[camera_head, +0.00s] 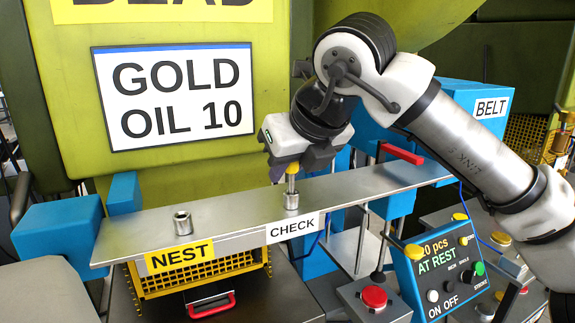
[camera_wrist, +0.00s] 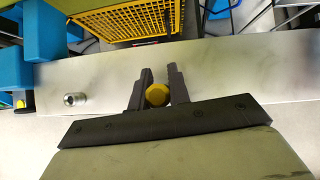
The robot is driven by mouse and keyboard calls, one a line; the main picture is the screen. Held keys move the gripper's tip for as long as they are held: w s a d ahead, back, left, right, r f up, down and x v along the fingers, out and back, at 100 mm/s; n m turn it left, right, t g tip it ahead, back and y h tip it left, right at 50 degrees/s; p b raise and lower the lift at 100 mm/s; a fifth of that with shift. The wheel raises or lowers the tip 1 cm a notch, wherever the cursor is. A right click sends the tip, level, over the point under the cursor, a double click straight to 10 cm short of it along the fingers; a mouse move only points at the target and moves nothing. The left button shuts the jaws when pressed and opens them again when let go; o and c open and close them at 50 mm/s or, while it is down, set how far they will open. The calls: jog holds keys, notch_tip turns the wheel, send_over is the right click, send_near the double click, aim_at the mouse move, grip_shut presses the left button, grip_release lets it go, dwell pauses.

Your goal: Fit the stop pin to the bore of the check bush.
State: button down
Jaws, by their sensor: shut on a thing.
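The stop pin (camera_head: 291,183) has a yellow head and a thin metal shaft. My gripper (camera_head: 292,165) is shut on its yellow head and holds it upright, pointing down. The check bush (camera_head: 291,201), a short metal cylinder, stands on the metal shelf behind the CHECK label. The pin's shaft is right above the check bush and its lower end meets the bush's top; I cannot tell whether the tip is inside the bore. In the wrist view the yellow pin head (camera_wrist: 157,95) sits between the two dark fingers (camera_wrist: 158,84), hiding the check bush below.
Another bush (camera_head: 182,223) stands on the shelf (camera_head: 235,206) behind the yellow NEST label (camera_head: 180,257). A control panel (camera_head: 440,265) and red button (camera_head: 374,297) are in front to the right. A red-handled bar (camera_head: 402,154) stands behind the shelf.

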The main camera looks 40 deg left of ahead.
jog(key=shift+f+b, duration=0.3)
jog(key=shift+f, duration=0.1)
jog(key=c, duration=1.2)
grip_release()
jog(key=shift+c, duration=0.2)
jog(key=b+v, duration=0.1)
jog(key=v, duration=1.3)
jog(key=shift+b, duration=0.35)
jog(key=shift+f, duration=0.1)
